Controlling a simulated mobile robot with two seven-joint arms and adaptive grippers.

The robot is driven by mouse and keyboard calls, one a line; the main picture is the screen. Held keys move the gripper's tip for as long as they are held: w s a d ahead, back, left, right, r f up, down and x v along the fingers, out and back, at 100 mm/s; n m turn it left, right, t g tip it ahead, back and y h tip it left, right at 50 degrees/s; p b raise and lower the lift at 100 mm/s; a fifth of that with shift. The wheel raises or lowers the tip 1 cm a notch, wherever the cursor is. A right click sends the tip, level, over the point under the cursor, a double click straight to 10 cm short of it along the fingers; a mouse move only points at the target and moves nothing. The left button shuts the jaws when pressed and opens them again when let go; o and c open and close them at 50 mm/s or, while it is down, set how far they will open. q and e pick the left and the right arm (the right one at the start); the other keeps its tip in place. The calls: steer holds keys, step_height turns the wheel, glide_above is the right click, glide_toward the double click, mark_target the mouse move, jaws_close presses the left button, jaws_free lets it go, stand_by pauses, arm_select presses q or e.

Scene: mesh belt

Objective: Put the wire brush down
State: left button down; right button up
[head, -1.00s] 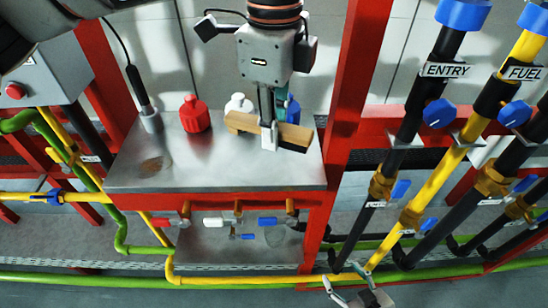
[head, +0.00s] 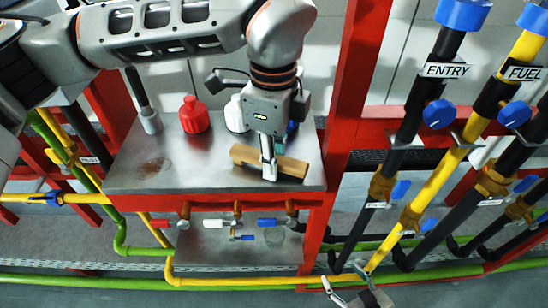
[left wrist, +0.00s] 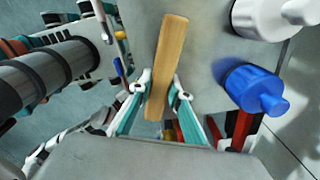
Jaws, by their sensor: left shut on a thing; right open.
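The wire brush (head: 292,165) shows as a long wooden bar over the right part of the metal tabletop (head: 215,172). In the left wrist view the brush (left wrist: 170,55) lies between the two fingers of my left gripper (left wrist: 161,95). The bristles are hidden. The brush is low over the tabletop; I cannot tell whether it touches. My right gripper (head: 344,281) is open and empty at the bottom edge, below the table.
A red bottle (head: 194,115) and a white bottle (head: 236,115) stand at the back of the tabletop. A blue bottle (left wrist: 252,88) stands close to the brush. A red post (head: 350,100) rises at the table's right.

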arm_select(q)
steer(key=c, duration=1.9)
jaws_free()
steer(key=shift+f, duration=0.15)
step_height(320, 180, up, 12)
steer(key=shift+r, duration=0.25)
